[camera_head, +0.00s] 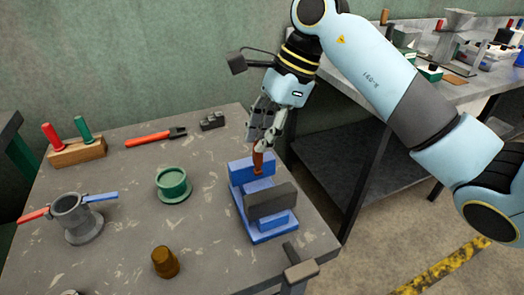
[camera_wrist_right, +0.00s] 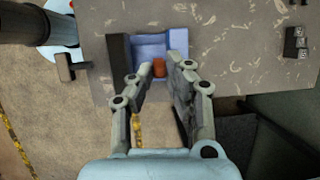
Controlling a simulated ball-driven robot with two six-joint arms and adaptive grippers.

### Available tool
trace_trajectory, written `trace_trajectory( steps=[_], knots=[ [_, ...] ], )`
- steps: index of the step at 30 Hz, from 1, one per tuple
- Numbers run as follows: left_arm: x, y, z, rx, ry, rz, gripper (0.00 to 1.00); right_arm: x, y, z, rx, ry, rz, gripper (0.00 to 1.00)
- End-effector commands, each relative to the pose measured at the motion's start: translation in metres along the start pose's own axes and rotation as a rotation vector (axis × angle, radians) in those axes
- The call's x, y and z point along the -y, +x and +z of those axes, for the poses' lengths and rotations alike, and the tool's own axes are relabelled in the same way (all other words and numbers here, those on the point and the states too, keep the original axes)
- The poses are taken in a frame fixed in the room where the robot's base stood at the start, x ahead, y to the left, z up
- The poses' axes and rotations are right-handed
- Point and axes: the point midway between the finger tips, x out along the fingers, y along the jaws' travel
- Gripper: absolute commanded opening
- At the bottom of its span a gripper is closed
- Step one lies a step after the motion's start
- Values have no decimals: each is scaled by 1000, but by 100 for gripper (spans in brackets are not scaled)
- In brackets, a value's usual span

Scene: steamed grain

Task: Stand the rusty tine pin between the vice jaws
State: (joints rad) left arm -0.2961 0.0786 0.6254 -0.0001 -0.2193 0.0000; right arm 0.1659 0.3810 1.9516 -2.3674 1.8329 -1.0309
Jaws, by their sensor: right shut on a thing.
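The rusty tine pin (camera_head: 258,161) is short and brown-orange and hangs roughly upright below the fingertips of my right gripper (camera_head: 264,141). The gripper is shut on its upper part. The blue vice (camera_head: 240,173) with a dark grey jaw block (camera_head: 271,200) stands near the table's right edge. The pin's lower end is at the rear blue part of the vice; I cannot tell if it touches. In the right wrist view the pin (camera_wrist_right: 159,68) shows between the fingertips, in front of the blue vice (camera_wrist_right: 150,47). My left gripper is not in view.
A green cup on a saucer (camera_head: 173,185), a brown cup (camera_head: 165,262) and a grey pot (camera_head: 77,218) stand left of the vice. A red-handled tool (camera_head: 150,138), a small dark block (camera_head: 212,121) and a wooden holder (camera_head: 77,152) are at the back. The table's middle has free room.

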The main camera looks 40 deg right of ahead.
Motion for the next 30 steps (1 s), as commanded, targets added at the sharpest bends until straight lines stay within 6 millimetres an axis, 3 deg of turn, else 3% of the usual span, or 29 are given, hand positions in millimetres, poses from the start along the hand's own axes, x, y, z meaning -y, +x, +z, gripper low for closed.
trace_trajectory(
  steps=[9, 20, 21, 25, 30],
  knots=[
    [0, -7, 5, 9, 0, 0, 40, -3, 36, -15, 0, 0, 2, 0],
    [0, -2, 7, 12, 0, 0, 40, -3, 40, -17, 0, -1, 0, 0],
    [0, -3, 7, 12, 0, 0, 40, -3, 39, -16, 0, 0, 1, 19],
    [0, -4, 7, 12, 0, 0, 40, -3, 39, -16, 0, 0, 1, 36],
    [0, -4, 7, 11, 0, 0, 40, -3, 38, -16, 0, 0, 1, 37]
  ],
)
